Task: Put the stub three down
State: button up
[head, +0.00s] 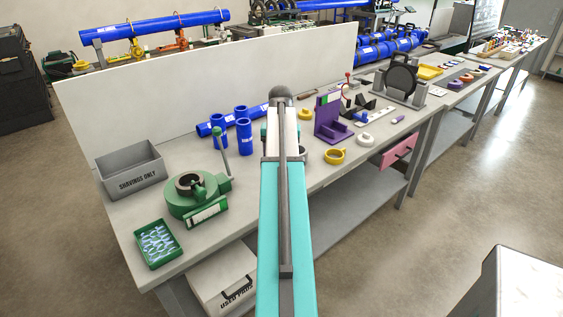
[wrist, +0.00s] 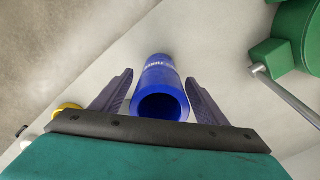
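A blue pipe stub (wrist: 159,78) with white lettering is in the middle of the wrist view, its open end facing the camera. The lettering is too small to read surely. My gripper (wrist: 160,76) has its two dark purple fingers on either side of the stub. A narrow strip of pale bench shows between each finger and the stub, so the gripper looks open around it. The stub seems to stand on the bench (wrist: 215,35); its base contact is hard to see. In the head view my arm hides this stub and the gripper.
A green round tool (head: 190,192) with an upright handle is left of my arm. Two blue stubs (head: 244,138) (head: 217,127) stand near a lying blue pipe (head: 207,128). Right of my arm are a yellow ring (head: 335,156) and a purple stand (head: 329,112). The bench's front edge is close.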

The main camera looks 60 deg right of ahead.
jog(key=shift+r, duration=0.15)
jog(key=shift+r+p, duration=3.95)
jog(key=shift+r, duration=2.1)
jog(key=shift+w, duration=0.1)
